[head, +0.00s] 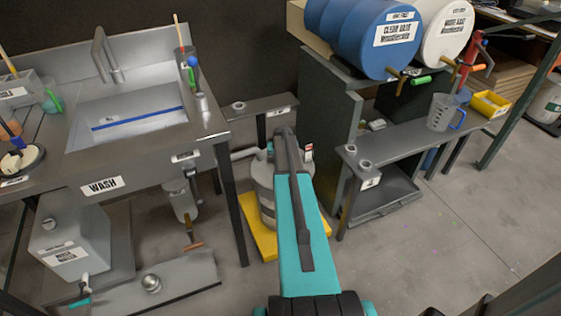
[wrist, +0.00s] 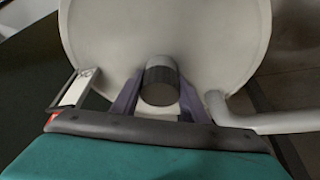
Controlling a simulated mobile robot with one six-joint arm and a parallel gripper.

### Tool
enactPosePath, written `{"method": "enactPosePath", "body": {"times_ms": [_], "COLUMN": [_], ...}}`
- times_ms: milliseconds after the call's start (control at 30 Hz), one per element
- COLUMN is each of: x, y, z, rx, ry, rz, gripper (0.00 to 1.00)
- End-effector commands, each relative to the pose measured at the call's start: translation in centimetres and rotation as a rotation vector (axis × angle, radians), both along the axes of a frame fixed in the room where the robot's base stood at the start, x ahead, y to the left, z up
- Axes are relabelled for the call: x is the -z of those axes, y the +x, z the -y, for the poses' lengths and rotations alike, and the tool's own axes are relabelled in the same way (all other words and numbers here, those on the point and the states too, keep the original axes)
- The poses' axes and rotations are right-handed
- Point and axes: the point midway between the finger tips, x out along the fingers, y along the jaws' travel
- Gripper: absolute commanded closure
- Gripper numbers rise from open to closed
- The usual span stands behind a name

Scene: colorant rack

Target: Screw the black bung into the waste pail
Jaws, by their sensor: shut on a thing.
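The waste pail (head: 266,203) is a pale grey drum on a yellow base, partly hidden behind my teal arm in the head view. Its round light grey top (wrist: 225,40) fills much of the wrist view. The black bung (wrist: 160,72), a short dark cylinder, stands over that top, near the side closest to my wrist. My gripper (wrist: 160,92) is shut on the bung, one finger on each side. The lower end of the bung is hard to make out, so I cannot tell whether it sits in an opening. My arm hides the gripper and bung in the head view.
A pale pipe (wrist: 265,120) leaves the pail at the right in the wrist view. The wash sink bench (head: 215,140) stands to the left. A grey bench (head: 395,148) and blue drum (head: 370,40) stand to the right. Open floor (head: 420,240) lies at the lower right.

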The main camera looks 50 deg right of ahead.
Motion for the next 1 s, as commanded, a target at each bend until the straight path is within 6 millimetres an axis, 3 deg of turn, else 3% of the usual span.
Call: {"method": "enactPosePath", "body": {"times_ms": [333,667,700,767,1000], "x": [0.07,0.05,0.05,0.05,0.03], "y": [0.06,0.06,0.07,0.07,0.02], "z": [-0.04,-0.03,-0.04,-0.04,-0.01], "rx": [0.158,0.184,0.183,0.183,0.183], "ry": [0.002,0.001,0.001,0.001,0.001], "rz": [0.001,0.001,0.001,0.001,0.001], "gripper": [0.83,0.83,0.56,0.46,0.44]}}
